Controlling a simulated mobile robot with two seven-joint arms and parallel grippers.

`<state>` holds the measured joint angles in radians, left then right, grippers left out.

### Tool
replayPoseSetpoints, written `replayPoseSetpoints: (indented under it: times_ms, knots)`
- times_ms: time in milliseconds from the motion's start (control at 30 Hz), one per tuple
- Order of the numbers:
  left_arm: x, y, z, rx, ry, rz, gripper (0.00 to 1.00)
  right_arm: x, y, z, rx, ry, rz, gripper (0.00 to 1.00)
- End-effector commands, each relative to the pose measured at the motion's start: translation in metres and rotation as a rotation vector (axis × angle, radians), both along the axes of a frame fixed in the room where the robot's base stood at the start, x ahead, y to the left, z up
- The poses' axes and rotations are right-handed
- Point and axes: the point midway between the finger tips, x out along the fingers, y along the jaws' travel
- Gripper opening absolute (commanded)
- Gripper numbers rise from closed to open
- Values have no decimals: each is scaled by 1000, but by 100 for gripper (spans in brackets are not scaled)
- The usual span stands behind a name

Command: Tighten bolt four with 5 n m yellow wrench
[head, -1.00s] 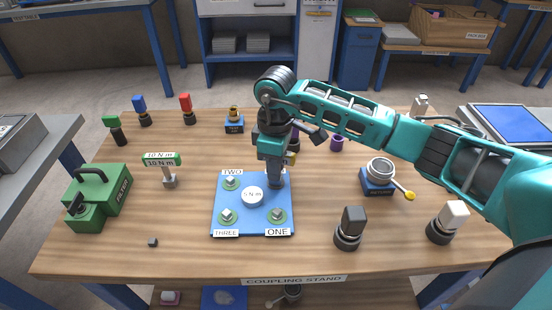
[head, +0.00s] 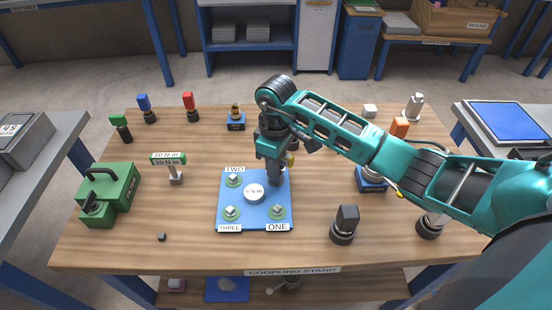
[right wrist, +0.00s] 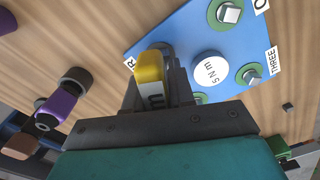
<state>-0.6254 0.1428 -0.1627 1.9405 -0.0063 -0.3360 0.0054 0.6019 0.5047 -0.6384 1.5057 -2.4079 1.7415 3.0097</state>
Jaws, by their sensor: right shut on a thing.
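My right gripper (head: 276,168) is over the far right corner of the blue plate (head: 255,222). It is shut on the yellow wrench (right wrist: 150,68), which points down at that corner. Bolt four is hidden beneath the wrench and gripper; only the end of its label (right wrist: 130,63) shows in the right wrist view. I cannot tell how the wrench tip meets the bolt. Bolts two (head: 233,180), three (head: 231,212) and one (head: 277,211) show at the other corners, around a white "5 N m" disc (head: 254,192). My left gripper is not in view.
A green 10 N m wrench (head: 170,162) stands upright left of the plate. A green case (head: 107,195) sits at the left edge. A black-topped tool (head: 345,222) stands right of the plate, and a purple tool (right wrist: 58,105) is near the gripper. The front left table is mostly clear.

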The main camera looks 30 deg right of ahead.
Motion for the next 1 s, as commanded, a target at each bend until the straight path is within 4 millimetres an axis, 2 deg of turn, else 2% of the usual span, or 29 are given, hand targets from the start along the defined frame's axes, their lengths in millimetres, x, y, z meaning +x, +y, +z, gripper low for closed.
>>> replayPoseSetpoints:
  times_ms: [33, 467, 500, 767, 1000]
  knots:
    - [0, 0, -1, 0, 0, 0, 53, 1, 6, 0, 13, -6, -23, 0]
    - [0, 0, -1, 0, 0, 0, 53, 1, 1, 1, 5, -5, -87, 0]
    - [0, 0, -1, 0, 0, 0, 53, 1, 1, 1, 4, -4, -87, 27]
    - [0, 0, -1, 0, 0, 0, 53, 0, 0, 0, 2, -1, -86, 52]
    - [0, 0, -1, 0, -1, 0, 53, 0, 0, 0, 1, 0, -87, 53]
